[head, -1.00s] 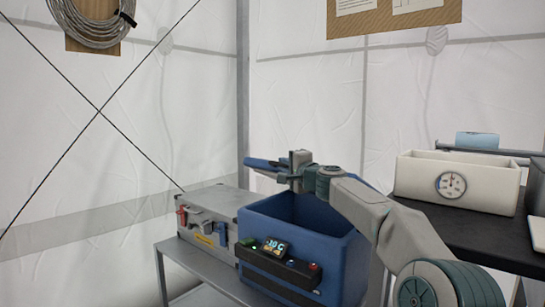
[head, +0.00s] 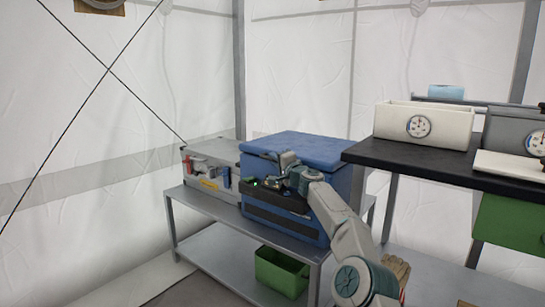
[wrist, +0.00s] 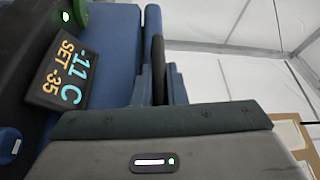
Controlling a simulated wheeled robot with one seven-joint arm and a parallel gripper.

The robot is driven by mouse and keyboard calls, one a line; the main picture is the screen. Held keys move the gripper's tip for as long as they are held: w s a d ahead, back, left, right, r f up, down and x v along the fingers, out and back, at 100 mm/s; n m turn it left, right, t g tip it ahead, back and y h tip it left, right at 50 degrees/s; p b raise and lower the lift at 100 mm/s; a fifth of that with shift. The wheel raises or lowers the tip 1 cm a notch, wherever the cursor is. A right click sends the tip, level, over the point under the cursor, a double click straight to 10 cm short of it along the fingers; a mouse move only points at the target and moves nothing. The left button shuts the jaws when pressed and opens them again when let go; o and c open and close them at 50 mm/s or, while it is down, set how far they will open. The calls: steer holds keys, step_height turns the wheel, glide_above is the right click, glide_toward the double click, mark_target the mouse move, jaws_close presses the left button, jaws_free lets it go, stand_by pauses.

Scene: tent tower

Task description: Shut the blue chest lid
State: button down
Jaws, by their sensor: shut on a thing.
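The blue chest (head: 341,188) stands on a grey metal bench. Its blue lid (head: 305,146) lies flat across the top in the head view, with no visible gap. My gripper (head: 286,160) is at the lid's front edge, just above the control panel. In the wrist view its fingers (wrist: 160,88) are shut around a dark, thin piece beside the blue lid (wrist: 151,22), which looks like the lid's handle. The panel's display (wrist: 66,70) reads about -11 C, SET -35. My arm hides part of the chest front.
A grey case (head: 208,160) stands close left of the chest. A black shelf (head: 430,162) with a white gauge box (head: 440,124) is close on the right. A green bin (head: 280,275) sits on the bench's lower shelf (head: 215,248).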

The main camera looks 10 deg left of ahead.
steer(key=shift+w+d+f, duration=0.1)
steer(key=shift+d+f, duration=0.2)
steer(key=shift+f, duration=0.45)
steer(key=shift+a+f, duration=0.1)
steer(key=shift+f, duration=0.05)
steer(key=c, duration=1.7)
jaws_free()
steer(key=shift+s+a, duration=0.2)
steer(key=shift+a, duration=0.1)
steer(key=shift+b, duration=0.3)
